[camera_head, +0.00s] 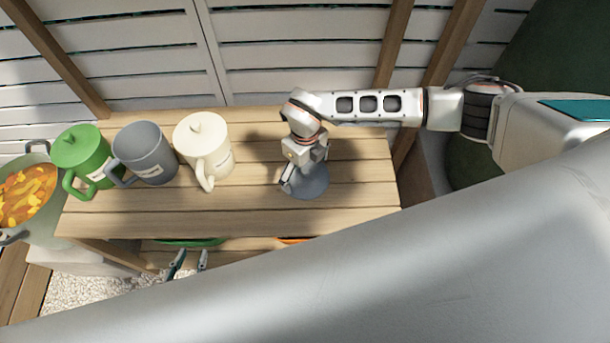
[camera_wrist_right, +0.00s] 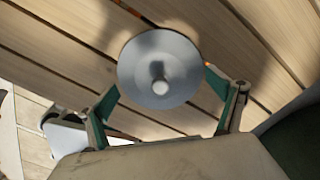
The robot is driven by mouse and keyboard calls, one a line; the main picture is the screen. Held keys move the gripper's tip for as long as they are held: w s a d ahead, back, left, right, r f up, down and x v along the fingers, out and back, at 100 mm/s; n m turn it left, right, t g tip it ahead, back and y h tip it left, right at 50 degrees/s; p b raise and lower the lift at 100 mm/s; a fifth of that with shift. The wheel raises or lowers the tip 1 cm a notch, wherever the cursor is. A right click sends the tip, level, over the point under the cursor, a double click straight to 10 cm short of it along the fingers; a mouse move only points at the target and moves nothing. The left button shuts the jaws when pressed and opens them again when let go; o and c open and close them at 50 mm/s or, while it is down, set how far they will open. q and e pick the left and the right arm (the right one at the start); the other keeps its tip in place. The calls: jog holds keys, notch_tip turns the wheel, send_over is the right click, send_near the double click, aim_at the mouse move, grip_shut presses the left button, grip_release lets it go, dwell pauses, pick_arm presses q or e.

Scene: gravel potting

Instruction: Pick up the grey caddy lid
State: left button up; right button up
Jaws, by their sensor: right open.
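The grey caddy lid (camera_head: 310,186) is a round grey disc on the slatted wooden table, right of the caddies. In the right wrist view, the lid (camera_wrist_right: 140,62) is face-on with its small knob (camera_wrist_right: 160,84) near the middle. My right gripper (camera_head: 303,175) is above the lid, hiding part of it in the head view. In the wrist view the right gripper's fingers (camera_wrist_right: 165,92) are spread on either side of the knob. The grey caddy (camera_head: 146,160) stands without a lid. My left gripper (camera_head: 190,258) is below the table's front edge, its fingers apart and empty.
A lidded green caddy (camera_head: 83,155) and a lidded cream caddy (camera_head: 207,150) flank the grey caddy. A pot of orange and yellow pieces (camera_head: 14,233) stands at far left. White slatted walls (camera_head: 300,45) close off the back. The table front (camera_head: 230,215) is clear.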

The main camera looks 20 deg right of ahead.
jog(key=shift+s, duration=0.1)
grip_shut()
jog(key=shift+f, duration=0.1)
jog(key=shift+s, duration=0.1)
